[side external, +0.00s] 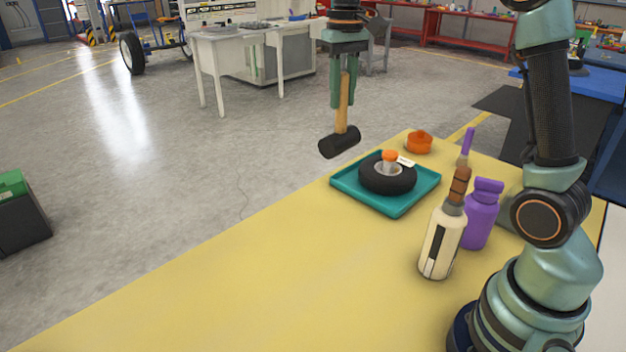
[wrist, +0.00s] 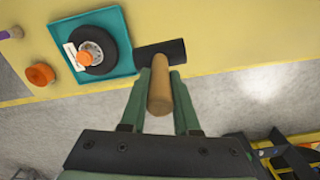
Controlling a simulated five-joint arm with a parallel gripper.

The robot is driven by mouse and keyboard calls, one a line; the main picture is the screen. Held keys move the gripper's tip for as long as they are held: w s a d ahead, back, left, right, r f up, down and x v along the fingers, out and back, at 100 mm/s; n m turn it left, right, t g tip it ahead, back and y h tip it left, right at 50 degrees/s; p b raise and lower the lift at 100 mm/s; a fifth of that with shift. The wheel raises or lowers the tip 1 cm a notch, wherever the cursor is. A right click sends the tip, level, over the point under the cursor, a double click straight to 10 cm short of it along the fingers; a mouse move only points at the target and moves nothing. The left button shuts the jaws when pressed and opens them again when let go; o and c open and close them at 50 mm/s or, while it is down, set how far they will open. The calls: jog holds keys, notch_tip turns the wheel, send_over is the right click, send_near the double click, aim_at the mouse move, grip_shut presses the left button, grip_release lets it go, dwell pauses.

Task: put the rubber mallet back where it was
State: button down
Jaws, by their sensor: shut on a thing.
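The rubber mallet (side external: 340,142) has a black cylindrical head and a wooden handle. My gripper (side external: 342,104) points down and is shut on the handle, with the head hanging below the fingers. The mallet is in the air, left of and above the teal tray (side external: 341,187), touching nothing else that I can see. In the wrist view the mallet head (wrist: 160,52) lies ahead of the fingertips, beside the tray's edge (wrist: 131,50), with the handle (wrist: 160,90) between the two fingers.
A small tyre (side external: 388,180) with an orange-topped part lies in the tray. An orange round piece (side external: 419,142) is behind it. A cream bottle (side external: 441,245) and a purple bottle (side external: 481,218) stand to the right. The yellow table's (side external: 240,290) front left is clear.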

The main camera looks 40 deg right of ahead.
jog(key=shift+w+d+r+m, duration=0.3)
jog(key=shift+d+r, duration=0.2)
jog(key=shift+d, duration=0.15)
jog(key=shift+d+f, duration=0.1)
jog(key=shift+f, duration=0.15)
notch_tip(320, 180, down, 19)
jog(key=shift+f, duration=0.3)
jog(key=c, duration=0.6)
grip_release()
jog(key=shift+c, duration=0.2)
